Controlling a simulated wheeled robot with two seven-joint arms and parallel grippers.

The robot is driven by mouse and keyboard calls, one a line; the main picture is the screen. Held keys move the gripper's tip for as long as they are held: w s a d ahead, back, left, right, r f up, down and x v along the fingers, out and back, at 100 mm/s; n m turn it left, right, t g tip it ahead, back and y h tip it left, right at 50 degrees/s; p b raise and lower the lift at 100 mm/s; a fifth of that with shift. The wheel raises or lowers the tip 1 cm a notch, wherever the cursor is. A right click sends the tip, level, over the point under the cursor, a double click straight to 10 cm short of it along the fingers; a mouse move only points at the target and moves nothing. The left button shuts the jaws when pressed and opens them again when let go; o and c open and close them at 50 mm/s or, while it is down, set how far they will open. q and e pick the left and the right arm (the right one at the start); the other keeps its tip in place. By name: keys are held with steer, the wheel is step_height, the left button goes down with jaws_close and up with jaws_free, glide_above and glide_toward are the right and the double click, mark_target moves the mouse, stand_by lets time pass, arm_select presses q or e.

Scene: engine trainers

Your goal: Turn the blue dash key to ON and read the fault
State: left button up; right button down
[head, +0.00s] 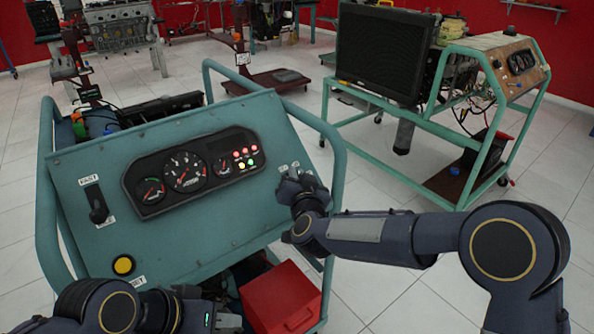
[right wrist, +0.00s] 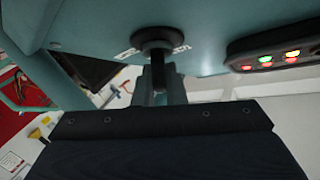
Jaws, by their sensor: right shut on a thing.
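The teal dash panel (head: 200,215) of an engine trainer faces me, with a black gauge cluster (head: 190,172). Red, green and yellow lamps (head: 246,158) are lit on it; they also show in the right wrist view (right wrist: 270,62). My right gripper (head: 292,178) is at the panel's right side, covering most of the key there. In the right wrist view my right gripper (right wrist: 160,95) is shut on the key (right wrist: 158,75), which looks dark below a round black collar. Its colour and turned position are unclear. My left gripper (head: 225,318) is low at the front, its jaws unclear.
A black lever switch (head: 96,204) and a yellow button (head: 123,265) are on the panel's left. A teal tube frame (head: 335,165) surrounds the panel. A red box (head: 282,298) sits below. Another trainer with a black radiator (head: 382,52) stands behind right.

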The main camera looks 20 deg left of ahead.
steer(key=shift+m+h+p, duration=0.45)
steer(key=shift+m+h, duration=0.15)
steer(key=shift+m, duration=0.2)
steer(key=c, duration=1.5)
jaws_free()
steer(key=shift+s, duration=0.1)
steer(key=v, duration=0.7)
steer(key=shift+s+d, duration=0.15)
steer(key=shift+s, duration=0.15)
